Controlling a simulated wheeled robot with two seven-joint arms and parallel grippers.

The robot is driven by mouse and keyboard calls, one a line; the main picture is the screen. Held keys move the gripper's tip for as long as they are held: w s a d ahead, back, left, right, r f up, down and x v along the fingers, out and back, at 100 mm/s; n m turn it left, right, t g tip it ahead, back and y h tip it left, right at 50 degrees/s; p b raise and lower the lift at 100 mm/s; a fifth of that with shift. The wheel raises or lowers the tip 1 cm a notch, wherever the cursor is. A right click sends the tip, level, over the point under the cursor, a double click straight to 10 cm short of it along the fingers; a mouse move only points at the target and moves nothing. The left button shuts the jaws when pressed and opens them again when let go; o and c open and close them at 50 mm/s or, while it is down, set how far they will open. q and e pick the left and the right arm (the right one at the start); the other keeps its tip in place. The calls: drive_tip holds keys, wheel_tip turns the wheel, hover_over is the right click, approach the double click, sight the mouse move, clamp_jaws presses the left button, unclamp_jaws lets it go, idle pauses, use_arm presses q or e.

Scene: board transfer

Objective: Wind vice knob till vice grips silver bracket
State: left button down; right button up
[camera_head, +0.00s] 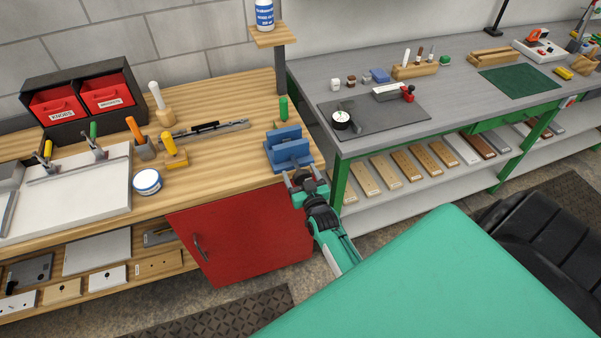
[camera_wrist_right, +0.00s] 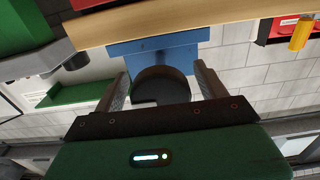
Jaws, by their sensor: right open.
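The blue vice (camera_head: 288,148) sits at the right front corner of the wooden bench, and its blue body shows above the fingers in the right wrist view (camera_wrist_right: 165,52). The black round vice knob (camera_wrist_right: 161,84) faces my right gripper (camera_wrist_right: 162,78). The gripper is open, with one finger on each side of the knob and a small gap showing at both sides. In the head view my right gripper (camera_head: 304,182) is at the front of the vice and hides most of the knob. I cannot make out a silver bracket in the vice jaws. My left gripper is not in view.
The wooden bench top (camera_head: 225,165) holds a white-and-blue tin (camera_head: 147,182), a long metal tool (camera_head: 205,131) and red bins (camera_head: 108,91). A red cabinet door (camera_head: 245,235) is below. A grey bench (camera_head: 450,75) with a dark mat stands to the right.

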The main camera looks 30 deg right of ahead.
drive_tip(key=shift+w, duration=0.1)
drive_tip(key=c, duration=0.9)
drive_tip(key=m, duration=0.2)
drive_tip(key=shift+m+b, duration=0.3)
drive_tip(key=shift+m, duration=0.1)
drive_tip(key=shift+a+m+b, duration=0.1)
drive_tip(key=shift+m+b, duration=0.2)
drive_tip(key=shift+m, duration=1.5)
drive_tip(key=o, duration=0.9)
